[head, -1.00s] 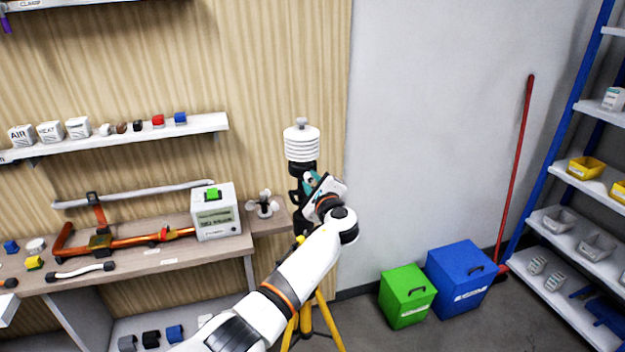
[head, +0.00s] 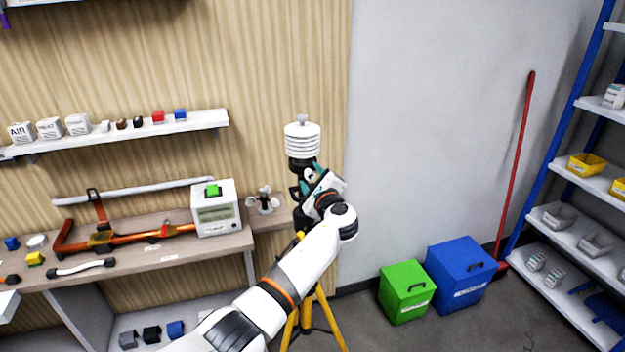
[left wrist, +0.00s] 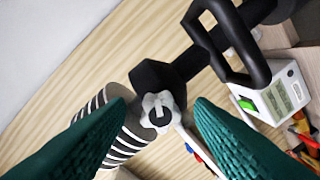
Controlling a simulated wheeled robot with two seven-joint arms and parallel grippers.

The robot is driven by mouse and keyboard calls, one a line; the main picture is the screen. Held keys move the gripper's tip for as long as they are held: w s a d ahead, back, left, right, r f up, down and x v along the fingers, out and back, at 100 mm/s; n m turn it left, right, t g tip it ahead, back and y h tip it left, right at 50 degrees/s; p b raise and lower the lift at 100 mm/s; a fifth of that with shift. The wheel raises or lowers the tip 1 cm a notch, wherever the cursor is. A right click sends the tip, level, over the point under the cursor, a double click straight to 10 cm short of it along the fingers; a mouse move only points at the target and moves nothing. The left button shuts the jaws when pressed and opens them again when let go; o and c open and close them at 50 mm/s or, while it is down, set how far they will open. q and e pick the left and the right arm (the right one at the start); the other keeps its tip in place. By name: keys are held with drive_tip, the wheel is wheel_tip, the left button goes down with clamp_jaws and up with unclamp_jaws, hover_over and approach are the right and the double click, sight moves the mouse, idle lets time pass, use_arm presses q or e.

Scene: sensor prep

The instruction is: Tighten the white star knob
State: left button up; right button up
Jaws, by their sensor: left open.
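The white star knob (left wrist: 157,108) shows in the left wrist view on the side of a black clamp block (left wrist: 160,78). It has rounded lobes and a dark centre with a light bar. My left gripper (left wrist: 161,103) is open, with one teal finger on each side of the knob and a visible gap to each. In the head view my left gripper (head: 312,178) is at the black mount below the white ribbed sensor shield (head: 301,139), which stands upright on a yellow tripod (head: 321,312). The knob is small and partly hidden there. My right gripper is not in view.
A workbench (head: 150,258) on the left holds a white box with a green button (head: 215,212), an orange tool and small parts. In the left wrist view a black looped handle (left wrist: 235,45) is close to the right finger. Green (head: 406,291) and blue (head: 460,275) bins stand right.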

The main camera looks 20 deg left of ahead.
use_arm(q)
drive_tip(key=b+v, duration=0.2)
drive_tip(key=v, duration=1)
drive_tip(key=s+a+f+n+g+h+b, duration=0.1)
drive_tip(key=s+f+g+h, duration=0.25)
drive_tip(key=f, duration=1.45)
drive_tip(key=s+a+f+n+g+h+b, duration=0.15)
drive_tip(key=s+f, duration=0.35)
drive_tip(key=f, duration=1.3)
drive_tip(key=s+f+n+g+h, duration=0.2)
drive_tip(key=s+f, duration=0.6)
drive_tip(key=f, duration=0.3)
drive_tip(key=s+a+f+n+g+h, duration=0.1)
drive_tip(key=s+f+n+g, duration=0.15)
drive_tip(key=s+f, duration=0.6)
drive_tip(key=s+a+f+n+g+h, duration=0.1)
drive_tip(key=s+a+f+n, duration=0.15)
drive_tip(key=s+f, duration=0.6)
drive_tip(key=s+a+f+n+g, duration=0.1)
drive_tip(key=s+n, duration=0.1)
drive_tip(key=s, duration=0.6)
drive_tip(key=s+a+f+n+g, duration=0.1)
drive_tip(key=s+f+n, duration=0.1)
drive_tip(key=s, duration=0.7)
drive_tip(key=s+f+n+g+h+b, duration=0.1)
drive_tip(key=s+n, duration=0.2)
drive_tip(key=s, duration=0.5)
drive_tip(key=shift+s+a, duration=0.35)
drive_tip(key=shift+a, duration=0.05)
